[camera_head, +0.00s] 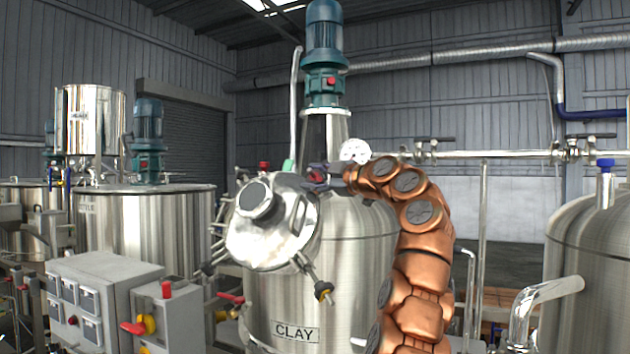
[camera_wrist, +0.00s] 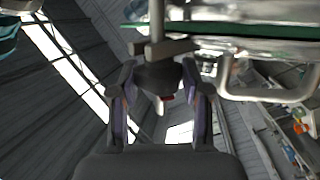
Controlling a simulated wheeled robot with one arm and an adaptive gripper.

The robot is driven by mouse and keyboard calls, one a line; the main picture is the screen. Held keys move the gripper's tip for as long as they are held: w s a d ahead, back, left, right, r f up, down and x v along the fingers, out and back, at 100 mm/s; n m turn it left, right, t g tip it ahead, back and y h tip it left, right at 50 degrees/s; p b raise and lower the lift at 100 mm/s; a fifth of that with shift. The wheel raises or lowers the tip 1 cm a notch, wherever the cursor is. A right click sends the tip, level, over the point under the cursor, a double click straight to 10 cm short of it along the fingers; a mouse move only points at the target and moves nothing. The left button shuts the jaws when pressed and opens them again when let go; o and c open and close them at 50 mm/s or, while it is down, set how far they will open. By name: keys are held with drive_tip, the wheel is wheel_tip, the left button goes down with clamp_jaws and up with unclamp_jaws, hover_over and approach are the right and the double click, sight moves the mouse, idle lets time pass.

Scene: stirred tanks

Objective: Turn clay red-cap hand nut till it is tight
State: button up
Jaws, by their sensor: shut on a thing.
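The tank marked CLAY (camera_head: 297,331) stands in the middle of the head view, with a round steel lid (camera_head: 243,243) tilted toward me on its upper front. My gripper (camera_head: 319,174) is at the lid's upper right, at the end of my copper-coloured arm. It is shut on a dark hand nut with a red cap (camera_head: 316,175). In the wrist view, the dark nut (camera_wrist: 160,78) sits between the two fingers of my gripper (camera_wrist: 160,110), with a bit of red below it. A metal stem enters the nut from above. How tight the nut is cannot be told.
A yellow-capped hand nut (camera_head: 325,292) hangs at the lid's lower right. Another red cap (camera_head: 264,166) shows at the upper left. A pressure gauge (camera_head: 355,151) stands close above my gripper. Control boxes (camera_head: 104,300) stand at the front left. A steel handle (camera_wrist: 268,92) is right of my fingers.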

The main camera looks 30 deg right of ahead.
drive_tip(key=shift+f+b, duration=0.2)
drive_tip(key=shift+b, duration=0.2)
drive_tip(key=shift+f+m+t+h+b, duration=0.2)
drive_tip(key=shift+m+t+h+b, duration=0.3)
drive_tip(key=shift+b, duration=0.65)
drive_tip(key=m+t+h+b, duration=0.2)
drive_tip(key=b, duration=0.3)
drive_tip(key=m+t+h+b, duration=0.1)
drive_tip(key=m+h+b, duration=0.2)
drive_tip(key=b, duration=0.1)
drive_tip(key=shift+r+t, duration=0.2)
drive_tip(key=shift+t, duration=0.2)
drive_tip(key=shift+r+m+t+h+b, duration=0.15)
drive_tip(key=shift+m+t+h+b, duration=0.15)
drive_tip(key=shift+m+h+b, duration=0.4)
drive_tip(key=shift+r+h, duration=0.1)
drive_tip(key=shift+h, duration=0.2)
drive_tip(key=o, duration=1.2)
drive_tip(key=shift+c, duration=0.2)
